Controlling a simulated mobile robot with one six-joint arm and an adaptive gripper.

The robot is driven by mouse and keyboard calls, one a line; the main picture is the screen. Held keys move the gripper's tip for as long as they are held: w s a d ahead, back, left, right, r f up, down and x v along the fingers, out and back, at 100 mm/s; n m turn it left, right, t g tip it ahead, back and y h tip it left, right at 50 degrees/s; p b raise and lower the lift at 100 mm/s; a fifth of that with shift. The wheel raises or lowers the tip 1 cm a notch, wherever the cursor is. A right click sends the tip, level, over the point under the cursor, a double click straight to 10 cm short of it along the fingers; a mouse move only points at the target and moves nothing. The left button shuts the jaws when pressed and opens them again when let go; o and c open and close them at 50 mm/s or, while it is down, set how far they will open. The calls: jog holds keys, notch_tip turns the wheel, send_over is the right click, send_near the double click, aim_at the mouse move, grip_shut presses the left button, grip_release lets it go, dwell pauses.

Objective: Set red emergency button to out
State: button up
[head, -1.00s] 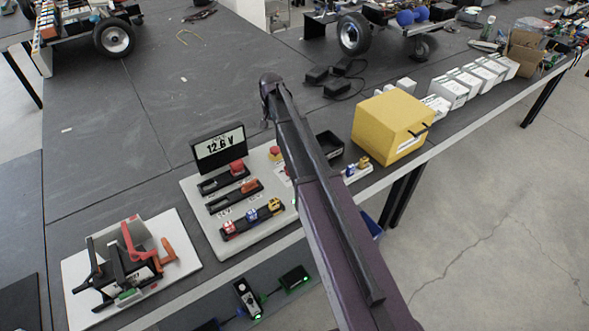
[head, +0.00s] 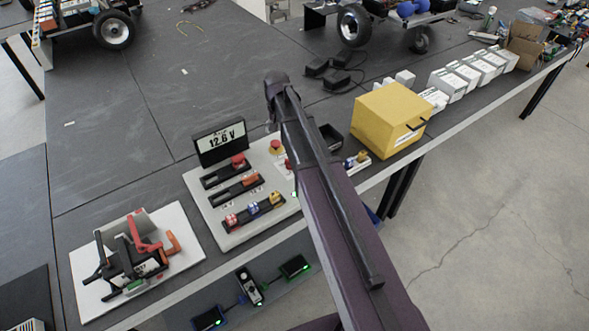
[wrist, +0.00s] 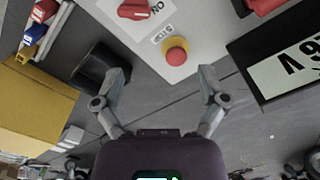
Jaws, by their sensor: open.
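The red emergency button (wrist: 176,54) is a red knob on a yellow base, set in the white control panel (wrist: 190,22). In the head view the button (head: 277,144) sits at the panel's upper right, close to my arm. My gripper (wrist: 163,76) is open and empty, with its two fingers apart in the wrist view. The button appears beyond and between the fingertips, nearer the right finger, and nothing touches it. I cannot tell whether the button is pressed in or out. The head view hides the gripper's fingers behind my arm.
A voltage display (head: 220,143) reading 12.6 V stands at the panel's back edge. Slider switches (head: 236,187) fill the panel's left part. A black open bin (head: 331,136) and a yellow box (head: 388,115) are to the right. A clamp board (head: 188,225) lies at left.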

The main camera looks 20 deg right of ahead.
jog(key=s+n, duration=0.3)
jog(key=s, duration=1.6)
jog(key=shift+r+p, duration=0.35)
jog(key=shift+s+n, duration=0.4)
jog(key=shift+s, duration=0.6)
dwell(2.2)
